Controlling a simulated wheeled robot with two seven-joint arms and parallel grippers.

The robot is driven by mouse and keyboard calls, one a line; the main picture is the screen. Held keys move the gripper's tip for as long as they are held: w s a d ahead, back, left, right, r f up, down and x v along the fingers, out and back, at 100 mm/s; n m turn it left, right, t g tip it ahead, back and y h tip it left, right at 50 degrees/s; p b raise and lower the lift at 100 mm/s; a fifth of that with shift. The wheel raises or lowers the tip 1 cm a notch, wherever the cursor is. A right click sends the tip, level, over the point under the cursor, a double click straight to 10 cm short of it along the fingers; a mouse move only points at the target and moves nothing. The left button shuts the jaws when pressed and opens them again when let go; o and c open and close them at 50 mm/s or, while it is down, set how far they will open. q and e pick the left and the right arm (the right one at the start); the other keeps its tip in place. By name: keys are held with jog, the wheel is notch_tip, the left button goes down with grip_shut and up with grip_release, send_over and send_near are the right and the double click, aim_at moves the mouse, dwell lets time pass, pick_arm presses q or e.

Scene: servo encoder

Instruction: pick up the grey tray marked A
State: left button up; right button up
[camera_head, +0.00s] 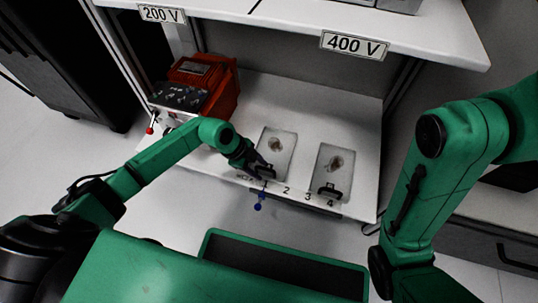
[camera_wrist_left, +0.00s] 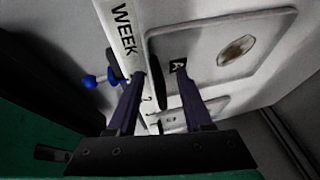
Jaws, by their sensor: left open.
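A flat grey tray (camera_wrist_left: 270,28) with a black label "A" (camera_wrist_left: 178,66) fills the upper right of the left wrist view. A brownish oval piece (camera_wrist_left: 236,50) lies on it. In the head view this appears to be the left of two trays (camera_head: 283,138), lying flat on the white shelf. My left gripper (camera_head: 264,171) is at the tray's near edge. In the left wrist view its two dark fingers (camera_wrist_left: 158,84) are apart, with a black handle (camera_wrist_left: 156,88) between or just beyond the tips; contact cannot be told. My right gripper is out of view.
A second grey tray (camera_head: 325,156) with a black handle lies to the right. A red device (camera_head: 215,88) stands at the left of the shelf. A blue knobbed part (camera_head: 260,200) hangs at the front edge. An upper shelf (camera_head: 290,25) labelled "400 V" overhangs the back.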

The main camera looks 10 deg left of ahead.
pick_arm(q)
jog(key=shift+d+r, duration=0.1)
jog(key=shift+r, duration=0.05)
grip_shut()
dwell(1.3)
